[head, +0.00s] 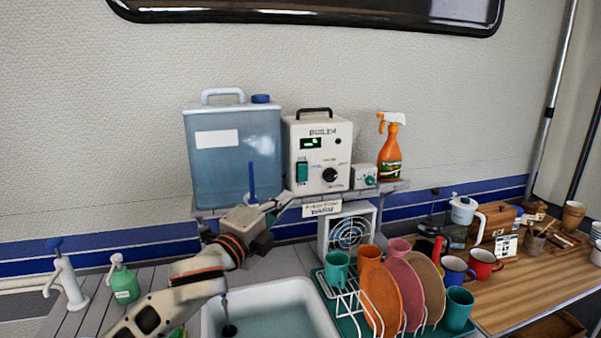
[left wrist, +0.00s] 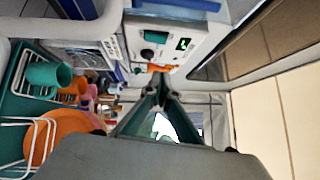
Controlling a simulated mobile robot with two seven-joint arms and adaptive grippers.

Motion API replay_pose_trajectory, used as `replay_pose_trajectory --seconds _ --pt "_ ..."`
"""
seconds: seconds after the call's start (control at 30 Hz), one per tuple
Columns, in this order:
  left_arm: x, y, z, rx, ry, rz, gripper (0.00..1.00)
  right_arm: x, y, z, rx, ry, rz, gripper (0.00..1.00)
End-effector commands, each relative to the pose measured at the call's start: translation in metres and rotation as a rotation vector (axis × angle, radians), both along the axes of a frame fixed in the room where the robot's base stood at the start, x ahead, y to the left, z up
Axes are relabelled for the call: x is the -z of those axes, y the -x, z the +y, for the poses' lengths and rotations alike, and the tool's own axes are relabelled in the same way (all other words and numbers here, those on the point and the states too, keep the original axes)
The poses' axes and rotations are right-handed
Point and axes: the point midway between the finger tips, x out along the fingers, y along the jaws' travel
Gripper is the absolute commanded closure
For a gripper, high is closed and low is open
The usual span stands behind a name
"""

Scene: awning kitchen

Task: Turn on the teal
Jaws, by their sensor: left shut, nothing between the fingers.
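A white boiler (head: 318,155) stands on the shelf at the back. It has a teal rocker switch (head: 302,173) at its lower left, a black knob (head: 330,175) and a lit green display (head: 311,143). A small white box (head: 364,177) with a teal knob (head: 371,181) sits to its right. My left gripper (head: 284,199) is shut and empty, in front of and below the boiler's lower left corner, apparently apart from the switch. In the left wrist view the gripper's fingers (left wrist: 163,92) meet, with the boiler (left wrist: 190,28) at the top and the teal switch (left wrist: 156,37) on it. My right gripper is out of view.
A blue water tank (head: 235,155) stands left of the boiler and an orange spray bottle (head: 391,150) right of it. A fan (head: 349,234) is below the shelf. A sink (head: 270,310) and a dish rack with cups and plates (head: 382,300) are in front.

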Motion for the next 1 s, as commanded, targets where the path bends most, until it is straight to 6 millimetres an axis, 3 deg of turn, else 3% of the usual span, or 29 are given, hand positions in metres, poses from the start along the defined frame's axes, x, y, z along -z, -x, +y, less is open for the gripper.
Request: replay_pose_trajectory --seconds 0.23,0.37,0.87,1.0 --pt "0.0 -0.003 -0.001 -0.001 0.001 0.0 1.0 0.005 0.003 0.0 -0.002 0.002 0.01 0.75" --pt "-0.002 -0.014 -0.007 -0.002 0.0 0.0 1.0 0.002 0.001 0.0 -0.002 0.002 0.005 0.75" --pt "-0.01 -0.088 -0.046 -0.001 0.001 0.001 1.0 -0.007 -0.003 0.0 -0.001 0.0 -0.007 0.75" --pt "-0.014 -0.108 -0.039 -0.003 -0.001 0.0 1.0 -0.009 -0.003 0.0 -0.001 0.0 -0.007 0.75"
